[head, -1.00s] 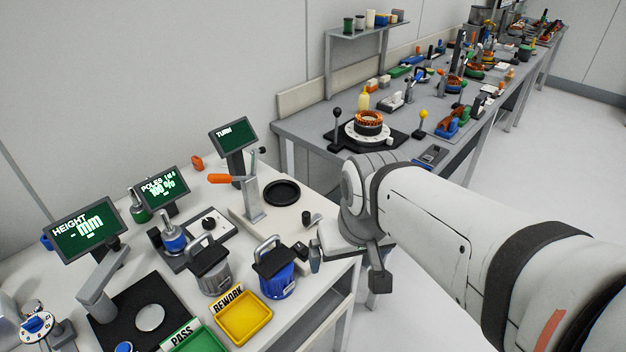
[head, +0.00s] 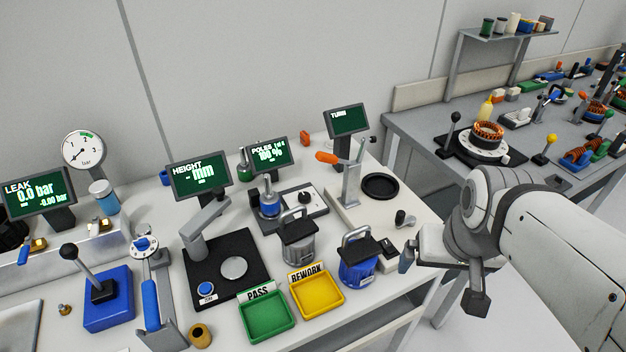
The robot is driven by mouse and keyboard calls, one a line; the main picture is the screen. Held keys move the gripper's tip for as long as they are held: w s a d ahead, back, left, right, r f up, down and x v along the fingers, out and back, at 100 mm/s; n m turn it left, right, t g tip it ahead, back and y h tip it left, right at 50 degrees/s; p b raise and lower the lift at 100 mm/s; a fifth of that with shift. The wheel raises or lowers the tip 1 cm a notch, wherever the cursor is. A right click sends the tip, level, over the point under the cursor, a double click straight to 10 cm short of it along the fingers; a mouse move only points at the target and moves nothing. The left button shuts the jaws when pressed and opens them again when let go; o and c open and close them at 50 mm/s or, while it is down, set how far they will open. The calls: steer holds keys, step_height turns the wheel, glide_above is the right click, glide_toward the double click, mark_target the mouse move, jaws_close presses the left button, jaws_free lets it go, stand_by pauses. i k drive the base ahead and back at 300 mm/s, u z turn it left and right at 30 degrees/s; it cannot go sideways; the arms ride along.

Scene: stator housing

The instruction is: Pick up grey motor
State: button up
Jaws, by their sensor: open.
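The grey motor (head: 298,248) stands upright on the white bench, with a dark top and a grey carrying handle. It is behind the yellow tray and left of a blue motor (head: 358,268) of like shape. My gripper (head: 438,285) is at the right, past the bench's right edge, with its two fingers apart and nothing visible between them. It is to the right of both motors, and the blue motor lies between it and the grey motor.
A green PASS tray (head: 268,318) and a yellow REWORK tray (head: 318,296) lie in front of the motors. A height gauge (head: 205,238) stands left, and a lever press (head: 350,185) behind. Screens line the back. A second bench (head: 420,125) is at the right.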

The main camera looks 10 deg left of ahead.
mark_target(297, 236)
steer(key=u, duration=3.45)
steer(key=k, duration=1.5)
steer(key=z, duration=0.7)
steer(key=i, duration=1)
steer(key=u, duration=0.05)
